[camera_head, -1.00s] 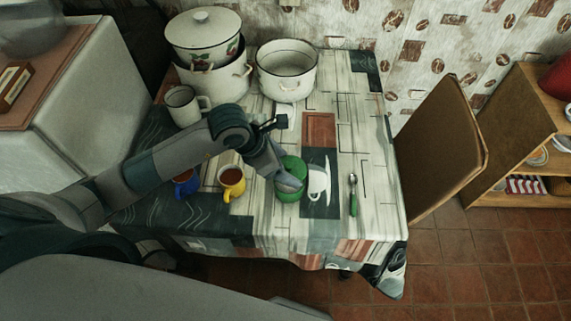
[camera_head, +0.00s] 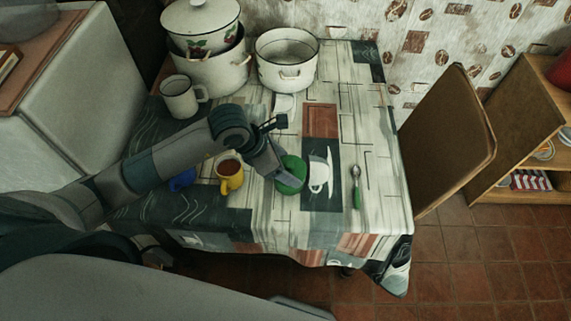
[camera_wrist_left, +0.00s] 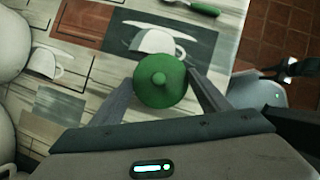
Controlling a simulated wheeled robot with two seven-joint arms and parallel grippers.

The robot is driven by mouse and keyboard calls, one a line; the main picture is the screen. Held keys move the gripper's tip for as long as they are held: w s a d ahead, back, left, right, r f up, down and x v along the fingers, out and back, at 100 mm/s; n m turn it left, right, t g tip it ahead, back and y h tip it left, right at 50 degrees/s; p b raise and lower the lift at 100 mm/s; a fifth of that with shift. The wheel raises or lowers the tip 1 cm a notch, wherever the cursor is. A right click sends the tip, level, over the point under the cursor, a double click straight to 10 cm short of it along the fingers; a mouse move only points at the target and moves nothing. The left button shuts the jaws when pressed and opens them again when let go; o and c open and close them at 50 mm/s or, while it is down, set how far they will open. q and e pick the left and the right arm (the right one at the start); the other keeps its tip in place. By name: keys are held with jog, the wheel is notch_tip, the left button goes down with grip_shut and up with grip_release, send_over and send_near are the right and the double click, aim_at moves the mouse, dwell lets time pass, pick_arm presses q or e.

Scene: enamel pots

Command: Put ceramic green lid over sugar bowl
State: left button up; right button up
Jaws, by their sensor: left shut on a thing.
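The round green lid (camera_wrist_left: 160,82) with its small knob is seen from above in the left wrist view. My left gripper (camera_wrist_left: 161,80) has a finger on each side of it and is shut on it. In the head view the green shape (camera_head: 292,175) is at the fingers of my left gripper (camera_head: 287,178), over the middle front of the table. I cannot clearly tell a separate sugar bowl; anything under the lid is hidden.
A yellow cup (camera_head: 230,177) and a partly hidden blue cup (camera_head: 182,180) stand left of the gripper. A spoon (camera_head: 356,187) lies to the right. A white mug (camera_head: 180,97) and large enamel pots (camera_head: 287,62) stand at the back. A chair (camera_head: 447,140) is right of the table.

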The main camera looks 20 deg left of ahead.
pick_arm(q)
jog(key=shift+s+f+b, duration=0.15)
jog(key=shift+f+b, duration=0.15)
jog(key=shift+f, duration=0.05)
dwell(0.4)
jog(key=o, duration=1.2)
jog(key=shift+a, duration=0.1)
jog(key=shift+w, duration=0.2)
jog(key=shift+o, duration=1)
jog(key=shift+r, duration=0.15)
jog(key=shift+r+p, duration=2.15)
jog(key=shift+r, duration=1.4)
